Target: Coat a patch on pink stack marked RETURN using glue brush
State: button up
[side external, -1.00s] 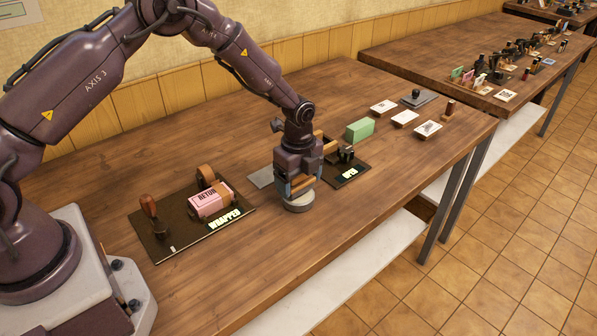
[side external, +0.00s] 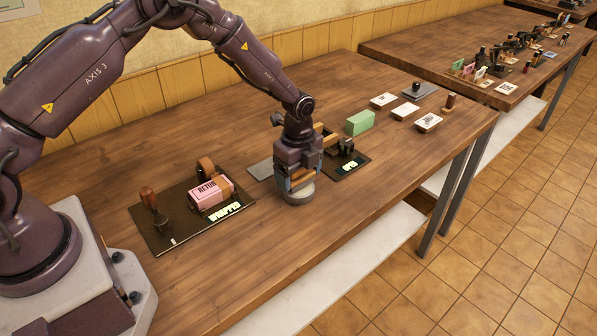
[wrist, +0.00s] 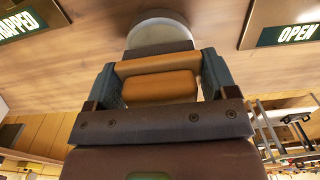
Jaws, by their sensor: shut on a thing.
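The pink stack (side external: 211,191), with its RETURN lettering partly readable, lies on the dark mat lettered WRAPPED (side external: 178,238) at left. My gripper (side external: 298,180) is right of that mat, low over the table and pointing down. A pale round pot (side external: 297,195) stands directly below it and also shows beyond the fingers in the wrist view (wrist: 160,30). In the wrist view, my gripper (wrist: 161,82) is shut on an orange-brown piece (wrist: 160,89), seemingly the glue brush's handle. The bristles are hidden, and I cannot tell whether they are inside the pot.
A brown-handled stamp (side external: 151,206) and a tan roll (side external: 207,169) flank the pink stack. A grey plate (side external: 261,170) and the OPEN mat (side external: 348,168) lie beside my gripper. A green block (side external: 360,122) and several white cards stand farther right. The table's front is clear.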

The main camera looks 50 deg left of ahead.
jog(key=shift+f, duration=0.55)
dwell(1.0)
jog(key=shift+r, duration=3.6)
